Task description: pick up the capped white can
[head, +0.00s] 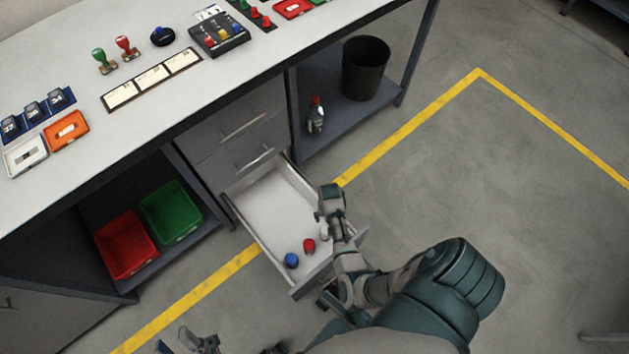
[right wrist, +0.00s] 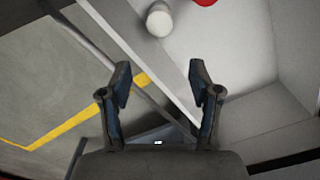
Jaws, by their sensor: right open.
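The white can (right wrist: 158,20) stands in the open drawer, close to its side wall, at the top of the right wrist view. In the head view only a pale bit of the can (head: 323,231) shows beside my right arm. My right gripper (right wrist: 159,76) is open and empty, with the can beyond its fingertips and apart from them. In the head view its hand is over the drawer's right side and its fingers cannot be made out. My left gripper (head: 199,343) is at the bottom edge of the head view, open and empty, away from the drawer.
The drawer (head: 258,200) also holds a red can (head: 308,246) and a blue can (head: 291,261). Its side wall (right wrist: 155,70) runs under my right gripper. Red (head: 126,246) and green (head: 172,212) bins sit on the lower shelf. Open floor lies right.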

